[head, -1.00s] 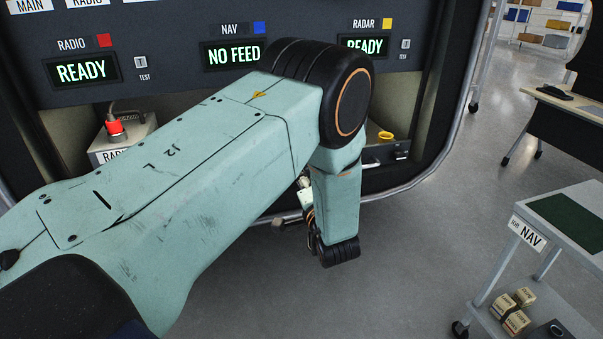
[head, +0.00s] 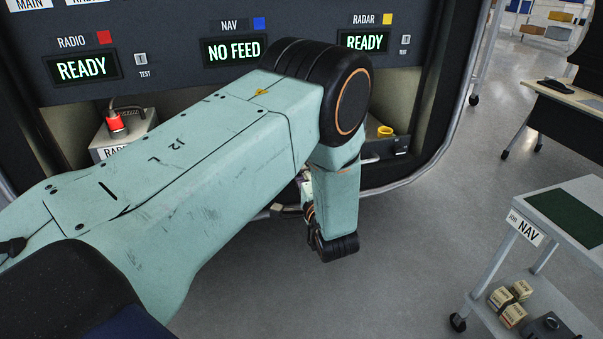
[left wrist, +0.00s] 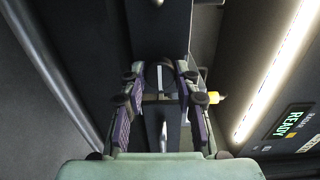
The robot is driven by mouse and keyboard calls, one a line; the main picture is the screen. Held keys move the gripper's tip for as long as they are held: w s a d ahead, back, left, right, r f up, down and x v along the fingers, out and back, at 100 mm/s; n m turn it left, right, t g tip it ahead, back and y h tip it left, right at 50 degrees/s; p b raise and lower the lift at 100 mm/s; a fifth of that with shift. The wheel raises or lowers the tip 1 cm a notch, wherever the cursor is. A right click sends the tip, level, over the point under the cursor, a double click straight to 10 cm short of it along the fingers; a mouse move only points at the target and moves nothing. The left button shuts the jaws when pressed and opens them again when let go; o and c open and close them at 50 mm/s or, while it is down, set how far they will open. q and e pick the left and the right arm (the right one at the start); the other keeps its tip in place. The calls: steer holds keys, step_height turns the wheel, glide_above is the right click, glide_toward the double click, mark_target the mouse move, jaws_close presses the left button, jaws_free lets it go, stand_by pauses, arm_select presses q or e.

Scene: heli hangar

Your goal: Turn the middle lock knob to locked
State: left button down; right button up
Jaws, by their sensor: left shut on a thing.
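My left gripper (left wrist: 159,85) is shut on a dark knob (left wrist: 168,79) in the left wrist view. A finger stands on each side of it, and a pale stripe runs along its middle. I take this for the middle lock knob; its locked or unlocked marking cannot be read. In the head view my own arm hides the knob and most of the gripper, below the NAV display (head: 234,49), which reads NO FEED. My right gripper is in neither view.
RADIO (head: 82,68) and RADAR (head: 362,41) displays read READY. A radio box with a red cap (head: 114,123) sits in the left bay. A yellow connector (head: 385,131) is at the right bay. A NAV cart (head: 570,195) stands right, with clear floor between.

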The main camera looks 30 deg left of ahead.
arm_select(q)
steer(key=shift+a+r, duration=0.1)
steer(key=shift+r, duration=0.1)
steer(key=c, duration=1.4)
jaws_free()
steer(key=o, duration=0.4)
steer(key=shift+a+f, duration=0.15)
steer(key=shift+d, duration=0.25)
steer(key=shift+a, duration=0.1)
